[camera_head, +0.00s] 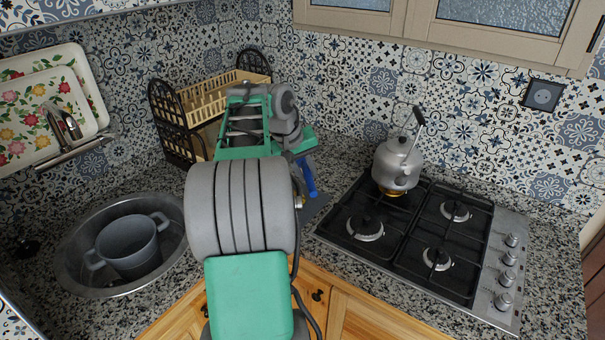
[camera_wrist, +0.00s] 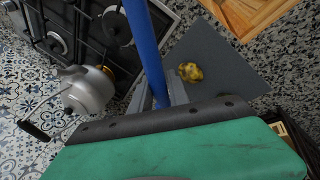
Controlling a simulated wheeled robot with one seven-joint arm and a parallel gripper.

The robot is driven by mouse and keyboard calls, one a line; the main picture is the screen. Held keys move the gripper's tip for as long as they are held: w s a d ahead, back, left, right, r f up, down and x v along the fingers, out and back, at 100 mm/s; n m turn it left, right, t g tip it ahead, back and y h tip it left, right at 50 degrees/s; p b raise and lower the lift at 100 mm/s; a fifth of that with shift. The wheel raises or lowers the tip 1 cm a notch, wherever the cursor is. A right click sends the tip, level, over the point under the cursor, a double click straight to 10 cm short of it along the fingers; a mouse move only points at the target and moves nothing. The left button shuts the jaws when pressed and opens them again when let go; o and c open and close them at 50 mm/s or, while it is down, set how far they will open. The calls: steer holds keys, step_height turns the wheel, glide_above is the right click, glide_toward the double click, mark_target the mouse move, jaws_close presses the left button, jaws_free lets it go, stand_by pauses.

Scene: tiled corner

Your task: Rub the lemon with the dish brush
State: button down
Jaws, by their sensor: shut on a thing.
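The dish brush shows as a blue handle (camera_wrist: 145,45) in the wrist view, running from the top edge down between my fingers; its head is not visible. My gripper (camera_wrist: 161,96) is shut on this handle. In the head view, part of the blue handle (camera_head: 308,176) shows just right of my arm, which hides the fingertips. The lemon (camera_wrist: 190,72), yellow with dark patches, lies on a dark grey mat (camera_wrist: 228,72), to the right of the handle in the wrist view. The lemon is hidden in the head view. I cannot tell whether the brush touches it.
A gas hob (camera_head: 345,222) with a metal kettle (camera_head: 397,163) stands to the right. A round sink (camera_head: 77,275) holding a grey pot (camera_head: 128,246) is at the left. A dish rack (camera_head: 177,120) stands behind my arm. Granite worktop (camera_head: 340,160) is clear behind the hob.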

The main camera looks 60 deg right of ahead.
step_height(320, 180, down, 3)
steer(key=shift+w+r+b, duration=0.1)
steer(key=shift+b, duration=0.9)
